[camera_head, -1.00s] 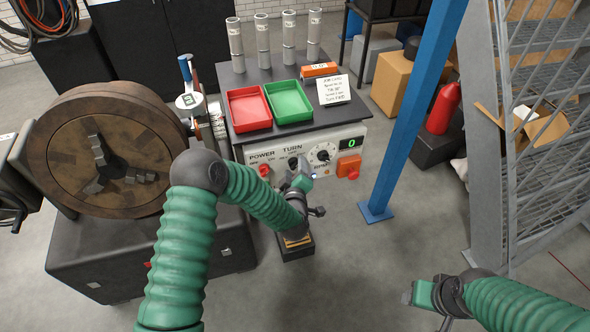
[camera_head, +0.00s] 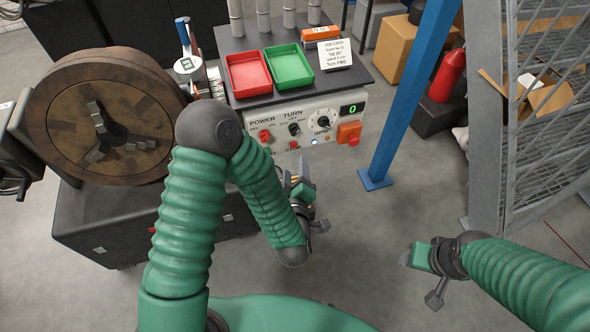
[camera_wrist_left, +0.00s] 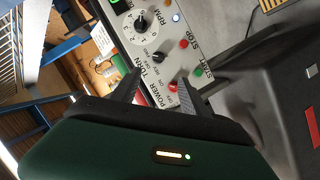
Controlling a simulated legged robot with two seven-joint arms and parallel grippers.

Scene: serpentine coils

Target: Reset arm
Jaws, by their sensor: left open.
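My left gripper (camera_head: 309,194) is in front of and below the control panel (camera_head: 278,133), apart from it, with the arm bent at the elbow. In the left wrist view its two dark fingers (camera_wrist_left: 157,93) stand apart with nothing between them, and the panel with its knobs and buttons lies beyond them. My right gripper (camera_head: 424,270) is at the lower right over bare floor. Its jaw opening is not clear from this angle.
A lathe chuck (camera_head: 60,110) stands at the left. A red tray (camera_head: 229,75) and a green tray (camera_head: 309,72) sit on the dark bench top. A blue post (camera_head: 405,110) and a metal rack (camera_head: 500,150) stand to the right. Floor between the arms is clear.

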